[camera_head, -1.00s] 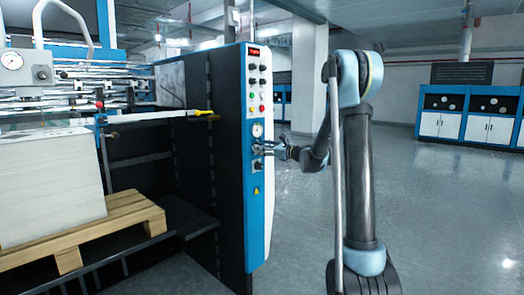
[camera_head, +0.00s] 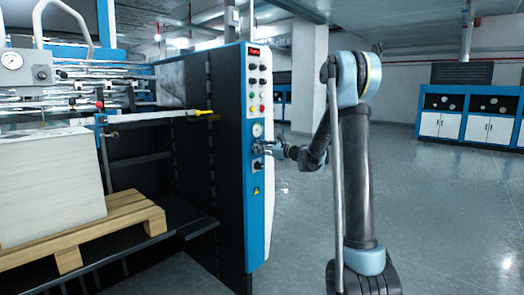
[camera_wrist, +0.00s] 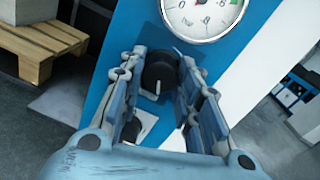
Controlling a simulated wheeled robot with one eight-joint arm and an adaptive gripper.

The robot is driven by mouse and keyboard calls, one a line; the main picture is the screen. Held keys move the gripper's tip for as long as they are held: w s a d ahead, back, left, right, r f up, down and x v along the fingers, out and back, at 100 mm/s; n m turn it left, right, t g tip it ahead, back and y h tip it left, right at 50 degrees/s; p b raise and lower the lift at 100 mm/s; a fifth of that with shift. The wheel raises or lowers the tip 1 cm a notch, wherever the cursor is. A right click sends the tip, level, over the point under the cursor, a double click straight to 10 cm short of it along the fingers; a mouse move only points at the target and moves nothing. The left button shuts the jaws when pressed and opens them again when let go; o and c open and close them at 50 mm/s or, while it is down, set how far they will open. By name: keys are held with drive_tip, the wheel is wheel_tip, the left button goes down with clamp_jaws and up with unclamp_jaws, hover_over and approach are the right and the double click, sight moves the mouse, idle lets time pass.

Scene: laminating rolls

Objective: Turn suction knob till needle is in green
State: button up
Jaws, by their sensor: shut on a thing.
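The suction knob (camera_wrist: 160,74) is black and round, on the blue panel in the wrist view. My gripper (camera_wrist: 161,62) is shut on it, one finger on each side. The white round gauge (camera_wrist: 203,14) sits just above the knob and is cut off by the top edge.
The blue and white control panel (camera_head: 257,205) carries several buttons and knobs above the gauge and a black switch (camera_head: 257,165) below. A pallet (camera_head: 95,228) with a white paper stack (camera_head: 50,190) stands at left. The floor right of the panel is open.

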drive_tip(key=shift+n, duration=0.3)
drive_tip(key=o, duration=1.1)
drive_tip(key=shift+c, duration=0.2)
drive_tip(key=shift+d, duration=0.1)
drive_tip(key=v, duration=1.2)
